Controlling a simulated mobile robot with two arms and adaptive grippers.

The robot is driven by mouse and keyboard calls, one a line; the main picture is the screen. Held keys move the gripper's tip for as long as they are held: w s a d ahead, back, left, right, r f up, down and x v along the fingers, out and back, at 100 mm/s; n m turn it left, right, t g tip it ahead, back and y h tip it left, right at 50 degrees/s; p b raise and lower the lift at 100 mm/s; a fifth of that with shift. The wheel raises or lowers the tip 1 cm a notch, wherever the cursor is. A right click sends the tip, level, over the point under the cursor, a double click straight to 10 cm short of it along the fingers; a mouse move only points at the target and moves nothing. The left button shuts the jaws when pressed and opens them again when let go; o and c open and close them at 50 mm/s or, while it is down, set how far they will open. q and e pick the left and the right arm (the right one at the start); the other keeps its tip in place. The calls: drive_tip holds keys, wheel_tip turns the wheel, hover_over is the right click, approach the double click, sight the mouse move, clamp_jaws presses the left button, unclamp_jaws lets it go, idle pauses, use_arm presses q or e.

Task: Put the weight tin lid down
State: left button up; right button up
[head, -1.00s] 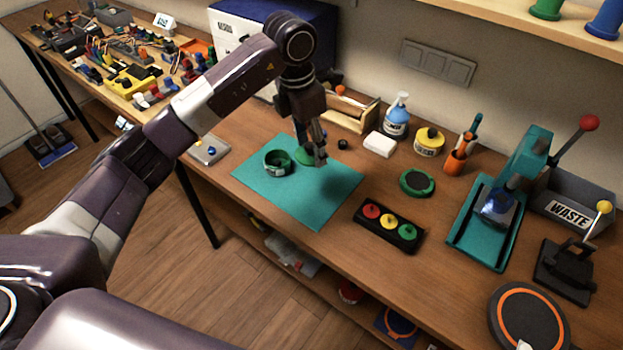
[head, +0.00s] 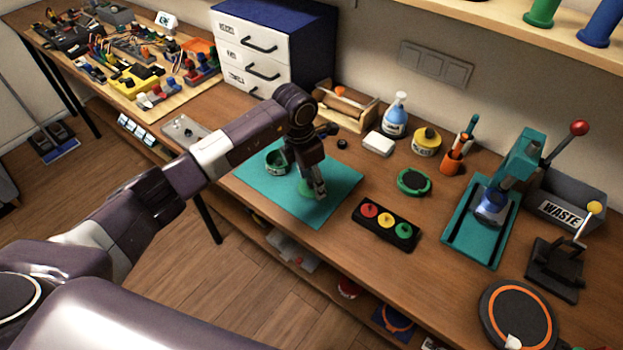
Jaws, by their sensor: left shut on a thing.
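The weight tin (head: 275,163), a round green tin, stands open on the teal mat (head: 262,184). The green weight tin lid (head: 305,189) is at my left gripper (head: 316,191), over the middle of the mat and to the right of the tin. My left gripper points down and is shut on the lid, hiding part of it. The lid is apart from the tin and low over the mat; I cannot tell whether it touches the mat. My right gripper is not in view.
A black block with red, yellow and green knobs (head: 386,225) lies right of the mat. A green-and-black round dish (head: 413,182) sits behind it. A teal press (head: 480,222) stands farther right. The mat's front part is clear.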

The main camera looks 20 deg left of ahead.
use_arm(q)
drive_tip(key=shift+f, duration=0.1)
drive_tip(key=shift+f+b, duration=0.15)
drive_tip(key=shift+b, duration=0.15)
drive_tip(key=o, duration=0.9)
drive_tip(key=shift+o, duration=1)
